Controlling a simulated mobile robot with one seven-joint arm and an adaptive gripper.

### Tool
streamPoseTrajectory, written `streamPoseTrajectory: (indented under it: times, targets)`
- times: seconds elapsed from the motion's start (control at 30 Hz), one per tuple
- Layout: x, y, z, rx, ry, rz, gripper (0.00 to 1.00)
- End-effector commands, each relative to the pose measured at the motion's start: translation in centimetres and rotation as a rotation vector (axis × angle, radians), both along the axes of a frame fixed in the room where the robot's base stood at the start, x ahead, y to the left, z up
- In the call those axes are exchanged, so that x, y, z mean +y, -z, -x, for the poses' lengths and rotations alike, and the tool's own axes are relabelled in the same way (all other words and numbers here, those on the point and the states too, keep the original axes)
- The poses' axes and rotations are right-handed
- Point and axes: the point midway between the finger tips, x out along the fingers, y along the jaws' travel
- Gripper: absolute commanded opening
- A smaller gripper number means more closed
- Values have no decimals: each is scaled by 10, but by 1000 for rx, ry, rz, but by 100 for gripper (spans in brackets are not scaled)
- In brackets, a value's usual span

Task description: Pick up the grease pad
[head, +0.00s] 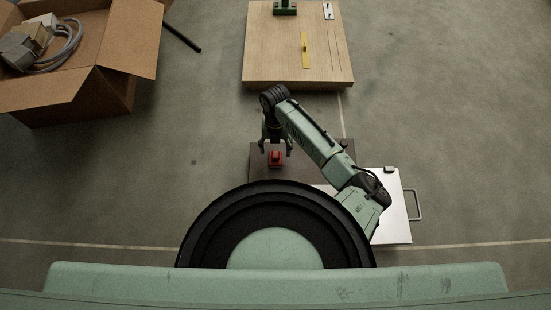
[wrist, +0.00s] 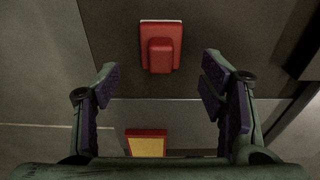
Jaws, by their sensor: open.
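A red block with a raised middle part (wrist: 161,47) lies on a dark panel in the wrist view, ahead of and between my fingertips. A red piece also shows in the head view (head: 275,159), just by my gripper. A second red-edged piece with a yellow face (wrist: 146,145) shows at the bottom of the wrist view, partly cut off by my gripper body. I cannot tell for sure which is the grease pad. My gripper (wrist: 160,72) is open and empty, pointing down above the panel; it also shows in the head view (head: 275,146).
The dark panel (head: 262,174) adjoins a white metal plate with a handle (head: 396,225) at the right. A wooden board (head: 275,65) with a yellow strip (head: 305,50) lies farther ahead. An open cardboard box (head: 115,95) stands at the upper left. The floor between is clear.

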Motion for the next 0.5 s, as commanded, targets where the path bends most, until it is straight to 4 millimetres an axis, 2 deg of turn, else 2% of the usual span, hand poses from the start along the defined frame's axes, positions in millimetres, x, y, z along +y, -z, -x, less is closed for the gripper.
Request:
streamPoseTrajectory:
  times: [0.17, 0.4, 0.5]
  targets:
    - [0, 15, 1, 0, 1, -2, 65]
    - [-1, 50, 4, 0, 3, -2, 65]
    - [-1, 55, 4, -2, 2, 0, 65]
